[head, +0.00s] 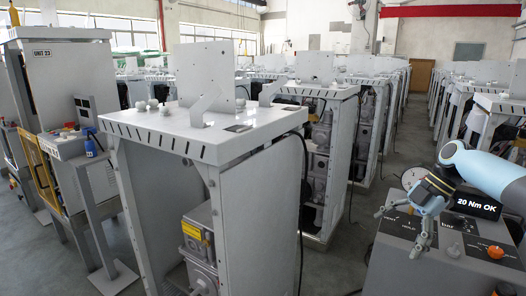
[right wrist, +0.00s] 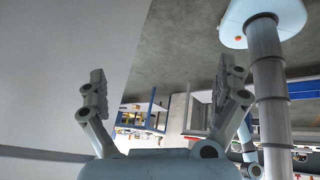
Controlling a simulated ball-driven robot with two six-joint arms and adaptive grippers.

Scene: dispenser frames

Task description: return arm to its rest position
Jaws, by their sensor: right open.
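My right arm (head: 490,172), light blue and grey, comes in from the right edge of the head view. My right gripper (head: 402,228) hangs in front of and over the grey control box with the display. Its grey fingers are spread apart and hold nothing. In the right wrist view, the two fingers of my right gripper (right wrist: 165,82) stand wide apart with nothing between them. I cannot tell from the head view whether the fingers touch the box. My left gripper does not show.
The control box (head: 390,262) has a "20 Nm OK" display (head: 476,204), a gauge and an orange knob (head: 496,252). A white dispenser frame (head: 215,130) stands in the centre. The UNIT 23 cabinet (head: 70,75) is at left. Grey floor (head: 345,240) shows between frame and box.

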